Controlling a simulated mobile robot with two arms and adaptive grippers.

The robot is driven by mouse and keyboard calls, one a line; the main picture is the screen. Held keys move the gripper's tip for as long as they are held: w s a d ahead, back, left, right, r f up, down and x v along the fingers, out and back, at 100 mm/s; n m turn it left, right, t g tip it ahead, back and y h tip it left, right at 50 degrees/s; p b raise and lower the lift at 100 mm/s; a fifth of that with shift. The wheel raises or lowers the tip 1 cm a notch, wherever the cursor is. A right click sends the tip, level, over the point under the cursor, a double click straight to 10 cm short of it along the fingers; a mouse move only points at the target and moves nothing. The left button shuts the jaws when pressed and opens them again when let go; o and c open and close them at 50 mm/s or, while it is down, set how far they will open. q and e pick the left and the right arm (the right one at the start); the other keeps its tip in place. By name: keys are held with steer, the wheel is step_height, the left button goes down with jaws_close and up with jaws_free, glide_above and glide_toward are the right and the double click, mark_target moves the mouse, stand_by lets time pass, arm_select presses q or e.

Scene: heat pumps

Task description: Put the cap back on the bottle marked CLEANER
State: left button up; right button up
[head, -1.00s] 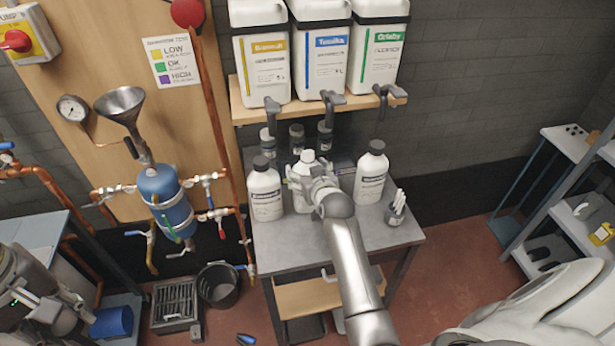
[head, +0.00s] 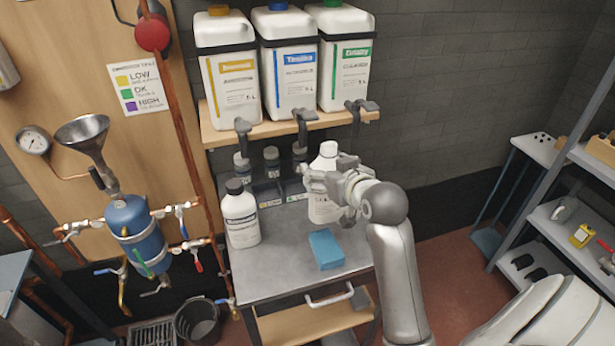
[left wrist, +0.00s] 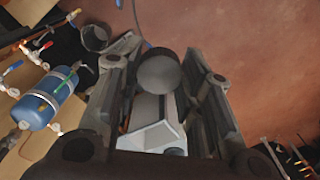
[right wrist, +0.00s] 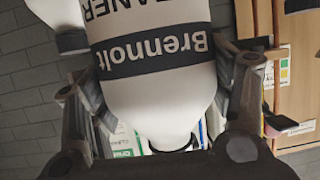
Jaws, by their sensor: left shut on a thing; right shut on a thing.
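The white bottle (head: 322,208), with no dark cap on its white neck, is upright in my right gripper (head: 341,182) and appears lifted above the bench. In the right wrist view its label (right wrist: 150,45) reads "EANER" and "Brennolt", upside down. That gripper is shut around the bottle. My left gripper (left wrist: 160,85) shows only in its wrist view, shut on a round dark cap (left wrist: 158,72), away from the bottle over the floor. The head view does not show the left gripper.
A similar bottle (head: 240,218) with a black cap stands at the bench's left. A blue block (head: 326,249) lies on the grey bench (head: 275,270). Large canisters (head: 290,70) sit on a shelf above. My right arm hides the bench's right part.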

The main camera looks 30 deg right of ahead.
arm_select(q)
steer(key=shift+f, duration=0.25)
arm_select(e)
steer(key=shift+s+d+r, duration=0.25)
steer(key=shift+s+d, duration=0.05)
steer(key=shift+s, duration=0.15)
steer(key=shift+s+d+r, duration=0.25)
steer(key=shift+s, duration=0.2)
steer(key=o, duration=0.6)
steer(key=c, duration=0.9)
steer(key=shift+o, duration=0.2)
steer(key=shift+a, duration=0.15)
